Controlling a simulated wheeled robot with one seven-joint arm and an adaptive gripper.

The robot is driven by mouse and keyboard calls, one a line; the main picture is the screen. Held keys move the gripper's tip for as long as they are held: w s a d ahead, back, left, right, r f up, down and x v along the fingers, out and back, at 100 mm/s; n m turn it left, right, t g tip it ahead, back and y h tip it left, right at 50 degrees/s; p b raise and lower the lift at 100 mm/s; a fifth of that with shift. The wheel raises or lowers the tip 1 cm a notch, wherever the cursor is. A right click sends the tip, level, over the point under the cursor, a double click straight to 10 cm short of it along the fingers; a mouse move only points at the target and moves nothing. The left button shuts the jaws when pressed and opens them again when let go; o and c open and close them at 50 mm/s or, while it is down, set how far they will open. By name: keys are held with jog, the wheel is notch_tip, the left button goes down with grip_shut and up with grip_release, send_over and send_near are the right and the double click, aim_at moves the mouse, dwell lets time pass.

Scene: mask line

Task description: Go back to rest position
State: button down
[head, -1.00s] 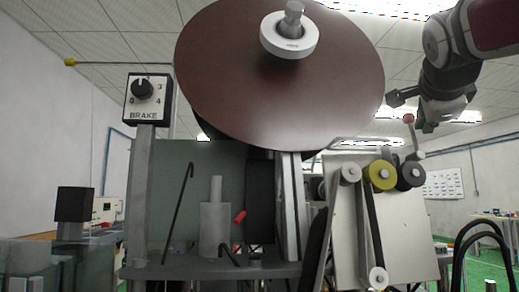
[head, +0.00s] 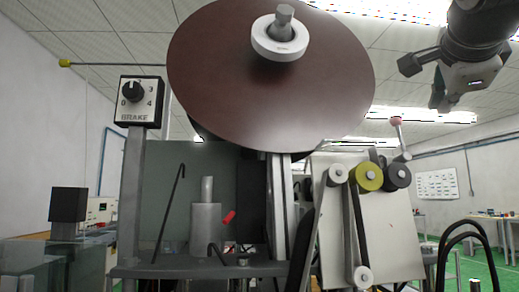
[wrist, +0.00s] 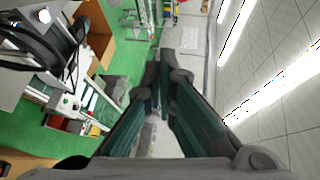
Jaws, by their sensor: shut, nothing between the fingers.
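My gripper (head: 424,82) hangs at the upper right of the head view, on my dark arm. It stands apart from the machine and touches nothing there. In the wrist view my gripper (wrist: 160,72) shows its two long dark fingers coming together at the tips, with nothing between them. The wrist view is turned on its side, with the ceiling along its right side and the green floor on the left.
A machine with a large brown disc (head: 270,100), a BRAKE dial box (head: 138,102) and a yellow roller (head: 369,177) fills the middle. A red-knobbed lever (head: 400,138) stands below my gripper. Black hoses (head: 470,238) loop at the lower right.

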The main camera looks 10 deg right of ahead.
dwell(0.5)
jog(key=s+a+f+n+g+y+p, duration=0.2)
jog(key=s+a+f+n, duration=0.3)
jog(key=f+n, duration=0.3)
jog(key=s+a+f+n+g+y+p, duration=0.3)
jog(key=s+f+n, duration=0.5)
jog(key=f, duration=0.8)
jog(key=s+a+f+n+g+y+p, duration=0.3)
jog(key=s+a+f+n+p, duration=0.3)
jog(key=a+f, duration=0.3)
notch_tip(320, 180, down, 4)
jog(key=shift+s+a+r+n+g, duration=0.15)
jog(key=shift+s+n+g, duration=0.15)
jog(key=shift+n+g, duration=0.45)
